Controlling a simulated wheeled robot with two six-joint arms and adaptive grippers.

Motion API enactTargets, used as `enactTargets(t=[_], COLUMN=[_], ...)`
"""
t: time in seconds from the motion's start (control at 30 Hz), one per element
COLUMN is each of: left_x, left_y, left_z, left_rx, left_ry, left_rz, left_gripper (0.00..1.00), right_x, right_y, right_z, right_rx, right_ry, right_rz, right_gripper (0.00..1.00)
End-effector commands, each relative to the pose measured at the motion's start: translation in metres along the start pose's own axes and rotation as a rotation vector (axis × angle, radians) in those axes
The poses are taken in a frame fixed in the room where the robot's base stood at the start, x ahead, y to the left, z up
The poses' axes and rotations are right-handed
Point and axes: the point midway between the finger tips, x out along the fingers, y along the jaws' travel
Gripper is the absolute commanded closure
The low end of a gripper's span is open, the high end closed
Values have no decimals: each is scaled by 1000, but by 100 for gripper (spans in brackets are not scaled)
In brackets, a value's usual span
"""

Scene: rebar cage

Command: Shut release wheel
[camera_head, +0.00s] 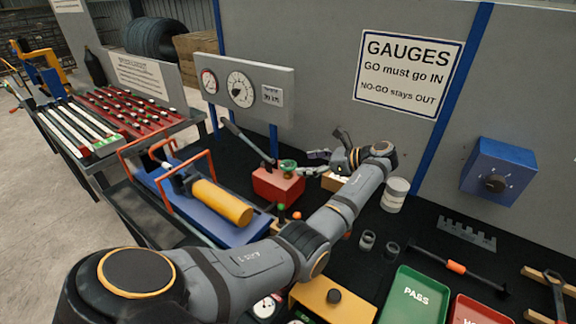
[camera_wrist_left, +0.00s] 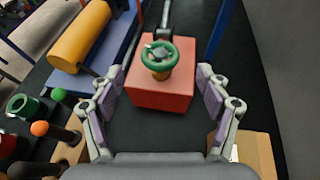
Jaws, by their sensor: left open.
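The green release wheel (camera_head: 287,166) sits on top of a red block-shaped unit (camera_head: 277,186) on the black bench. In the left wrist view the wheel (camera_wrist_left: 160,67) is ahead, centred between my fingers, with the red unit (camera_wrist_left: 160,98) under it. My left gripper (camera_head: 310,162) is open and just right of the wheel in the head view. In the wrist view the fingers (camera_wrist_left: 160,76) stand apart on either side of the red unit, with nothing gripped. My right gripper is not in view.
A blue unit with a yellow cylinder (camera_head: 222,203) stands left of the red unit. A grey gauge panel (camera_head: 245,90) rises behind. A white jar (camera_head: 395,194), green PASS tray (camera_head: 416,297) and small metal rings lie to the right. Knobs (camera_wrist_left: 38,128) crowd the lower left.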

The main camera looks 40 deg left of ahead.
Motion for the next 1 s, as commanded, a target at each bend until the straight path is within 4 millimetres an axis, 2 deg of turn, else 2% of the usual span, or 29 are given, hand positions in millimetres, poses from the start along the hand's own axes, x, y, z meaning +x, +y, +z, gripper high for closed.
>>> enactTargets(t=[0.1, 0.3, 0.47, 0.7, 0.77, 1.0], left_x=[28, 62, 74, 76, 76, 76], left_y=[1, 0, 0, 0, 0, 0], left_z=[3, 2, 1, 0, 0, 0], left_rx=[0, 0, 0, 0, 0, 0], left_ry=[-4, -3, 0, 0, 0, 0], left_rz=[3, 1, 0, 0, 0, 0], left_gripper=[24, 24, 24, 24, 29, 62], right_x=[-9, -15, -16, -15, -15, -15], right_y=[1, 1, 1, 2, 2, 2], right_z=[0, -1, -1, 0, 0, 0], right_rx=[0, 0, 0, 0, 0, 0], right_ry=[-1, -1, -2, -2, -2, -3], right_rz=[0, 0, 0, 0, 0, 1], right_gripper=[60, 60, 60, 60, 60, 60])
